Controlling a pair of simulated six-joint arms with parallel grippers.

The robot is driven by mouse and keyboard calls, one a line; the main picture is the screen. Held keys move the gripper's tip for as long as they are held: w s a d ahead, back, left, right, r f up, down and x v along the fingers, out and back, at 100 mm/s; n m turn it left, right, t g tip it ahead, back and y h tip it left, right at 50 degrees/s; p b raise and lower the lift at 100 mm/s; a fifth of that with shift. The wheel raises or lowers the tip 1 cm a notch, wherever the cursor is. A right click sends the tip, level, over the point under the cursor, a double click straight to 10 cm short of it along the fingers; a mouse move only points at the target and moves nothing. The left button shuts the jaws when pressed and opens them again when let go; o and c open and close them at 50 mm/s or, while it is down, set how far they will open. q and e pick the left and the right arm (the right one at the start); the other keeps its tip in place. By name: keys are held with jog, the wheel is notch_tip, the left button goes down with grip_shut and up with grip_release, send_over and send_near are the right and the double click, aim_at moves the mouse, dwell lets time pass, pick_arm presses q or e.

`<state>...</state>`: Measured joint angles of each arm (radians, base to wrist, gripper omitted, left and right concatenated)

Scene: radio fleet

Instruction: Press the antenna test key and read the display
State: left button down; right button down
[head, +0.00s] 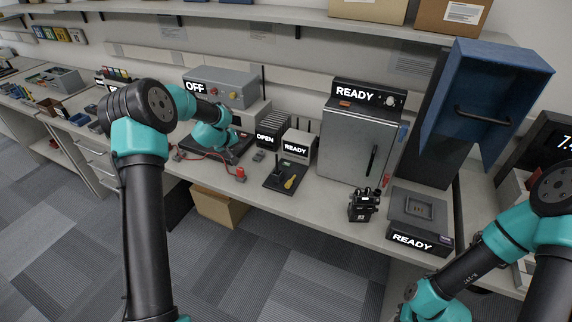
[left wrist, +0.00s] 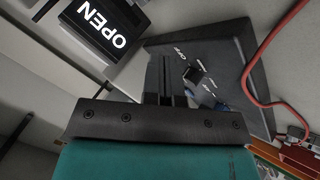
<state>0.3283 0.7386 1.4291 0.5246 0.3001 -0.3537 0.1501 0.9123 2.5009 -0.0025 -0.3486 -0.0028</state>
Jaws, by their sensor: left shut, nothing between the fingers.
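My left gripper (head: 232,155) reaches down over a dark panel (head: 240,143) on the bench. In the left wrist view the narrow fingers (left wrist: 165,70) are shut and empty, over the dark panel (left wrist: 228,60). A small black raised switch or key (left wrist: 194,76) with tiny white markings, one seemingly "OFF", is just beside the fingertips; contact cannot be told. A dark box with a lit display (head: 267,139) reads "OPEN"; the display shows large in the left wrist view (left wrist: 103,24). I cannot tell which part is the antenna test key. My right gripper is out of view.
A grey box (head: 225,86) reading "OFF" stands behind. A small box (head: 297,147) reading "READY", a grey cabinet (head: 350,145) and a flat device (head: 420,212) stand to the right. A red cable (left wrist: 253,85) runs beside the panel. The front edge of the bench is partly clear.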

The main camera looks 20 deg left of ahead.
aim_at(286, 163)
pick_arm(q)
jog(key=w+d+r+m+g+h, duration=0.1)
jog(key=d+m, duration=0.3)
jog(key=d, duration=0.5)
jog(key=w+d+r+m+g+h, duration=0.1)
jog(key=w+d+r+m+h, duration=0.2)
jog(key=d, duration=0.7)
jog(key=shift+r+m+g+h, duration=0.4)
jog(key=shift+r+m+h, duration=0.1)
jog(key=shift+r+m, duration=0.15)
jog(key=shift+f, duration=4.35)
jog(key=shift+f, duration=0.4)
jog(key=shift+f, duration=0.4)
jog(key=shift+d+r, duration=0.1)
jog(key=shift+r, duration=0.75)
